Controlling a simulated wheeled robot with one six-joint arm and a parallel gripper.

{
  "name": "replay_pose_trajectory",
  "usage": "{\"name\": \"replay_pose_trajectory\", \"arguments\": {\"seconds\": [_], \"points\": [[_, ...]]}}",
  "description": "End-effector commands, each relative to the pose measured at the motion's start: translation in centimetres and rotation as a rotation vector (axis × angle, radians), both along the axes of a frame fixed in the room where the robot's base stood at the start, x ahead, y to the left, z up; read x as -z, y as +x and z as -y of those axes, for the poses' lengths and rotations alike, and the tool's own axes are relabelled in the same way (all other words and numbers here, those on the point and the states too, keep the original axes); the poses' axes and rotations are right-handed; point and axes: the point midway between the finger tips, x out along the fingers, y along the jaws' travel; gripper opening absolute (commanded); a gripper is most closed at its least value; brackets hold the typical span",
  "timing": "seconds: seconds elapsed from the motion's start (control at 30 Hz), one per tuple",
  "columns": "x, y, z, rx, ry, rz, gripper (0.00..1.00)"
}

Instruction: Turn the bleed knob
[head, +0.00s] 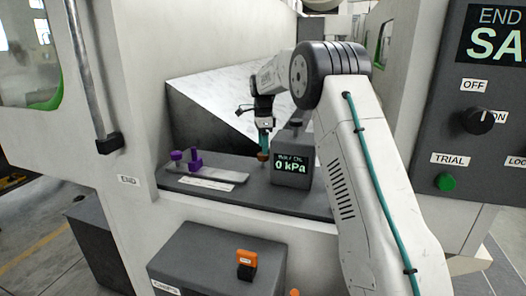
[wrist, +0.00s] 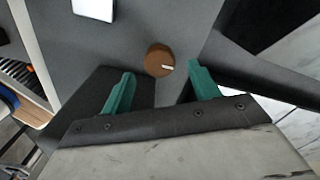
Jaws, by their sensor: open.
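A round brown knob (wrist: 159,61) with a small pale mark on its face shows in the wrist view, just beyond and between my fingertips. My gripper (wrist: 160,75) has two teal fingers, spread apart, with nothing between them. In the head view my gripper (head: 264,150) points down over the grey ledge, just left of the dark box with a display (head: 293,167) reading 0 kPa. The brown knob (head: 262,156) shows only as a small patch at the fingertips there. I cannot tell whether a finger touches it.
Two purple knobs (head: 195,160) stand on a plate at the ledge's left. A control panel (head: 480,120) with a black switch (head: 480,121) and green button (head: 445,182) is at the right. A grey box (head: 215,265) with an orange item (head: 247,258) stands below.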

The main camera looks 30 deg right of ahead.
Motion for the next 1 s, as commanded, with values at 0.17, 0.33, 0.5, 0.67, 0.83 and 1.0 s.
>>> {"name": "replay_pose_trajectory", "arguments": {"seconds": [0.17, 0.33, 0.5, 0.67, 0.83, 1.0], "points": [[-3.0, 0.1, 0.1, 0.000, -0.001, 0.003, 0.61], [-4.3, 0.1, 0.1, 0.000, 0.000, 0.001, 0.61], [-4.5, 0.1, 0.1, 0.000, 0.000, 0.000, 0.61], [-4.5, 0.1, 0.1, 0.000, 0.000, 0.000, 0.61], [-4.5, 0.1, 0.1, 0.000, 0.000, 0.000, 0.61], [-6.1, -1.0, -0.8, -0.061, -0.004, 0.021, 0.61]]}}
